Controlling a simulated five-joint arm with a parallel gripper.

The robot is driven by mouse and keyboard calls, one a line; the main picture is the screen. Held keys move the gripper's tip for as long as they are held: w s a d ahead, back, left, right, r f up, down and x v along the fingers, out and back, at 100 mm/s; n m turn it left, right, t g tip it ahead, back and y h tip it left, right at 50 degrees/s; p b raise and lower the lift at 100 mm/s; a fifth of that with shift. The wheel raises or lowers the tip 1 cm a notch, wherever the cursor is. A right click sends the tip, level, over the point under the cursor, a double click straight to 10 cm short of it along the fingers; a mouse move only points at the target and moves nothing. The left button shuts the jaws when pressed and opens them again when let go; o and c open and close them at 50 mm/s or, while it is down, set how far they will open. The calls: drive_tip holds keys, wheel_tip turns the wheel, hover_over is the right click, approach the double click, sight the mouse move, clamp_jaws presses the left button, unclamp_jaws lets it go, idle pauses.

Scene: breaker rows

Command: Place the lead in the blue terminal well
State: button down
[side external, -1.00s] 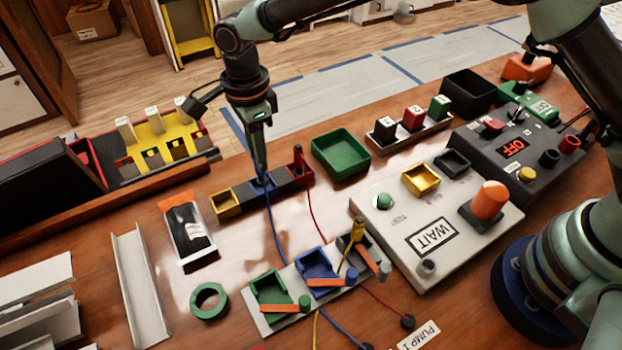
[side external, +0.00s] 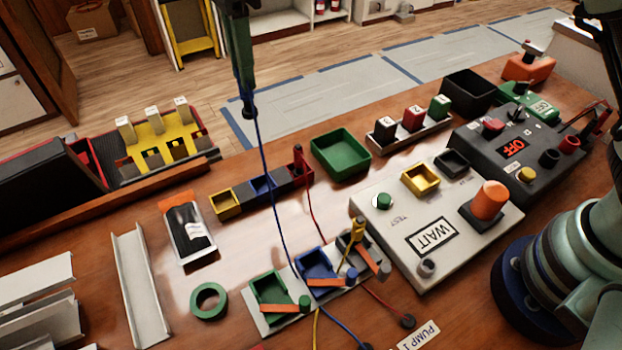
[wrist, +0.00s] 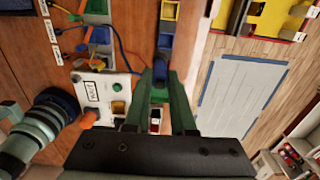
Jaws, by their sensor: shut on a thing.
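My gripper (side external: 249,108) is high above the bench, over the far side of the row of small wells. A blue well (side external: 314,263) with an orange lever sits between green and dark wells on the front plate.
A red lead (side external: 298,158) stands at the row's right end, and a yellow lead (side external: 357,232) stands in the plate's dark well. A green tray (side external: 341,153), WAIT panel (side external: 432,237), tape ring (side external: 209,300) and metal channel (side external: 138,280) surround them.

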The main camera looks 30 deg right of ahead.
drive_tip(key=s, duration=1.8)
drive_tip(key=f, duration=1.9)
drive_tip(key=shift+w+d+f, duration=0.2)
drive_tip(key=shift+d+f, duration=0.1)
drive_tip(key=shift+f, duration=0.1)
drive_tip(key=c, duration=0.8)
unclamp_jaws()
drive_tip(key=shift+o, duration=0.2)
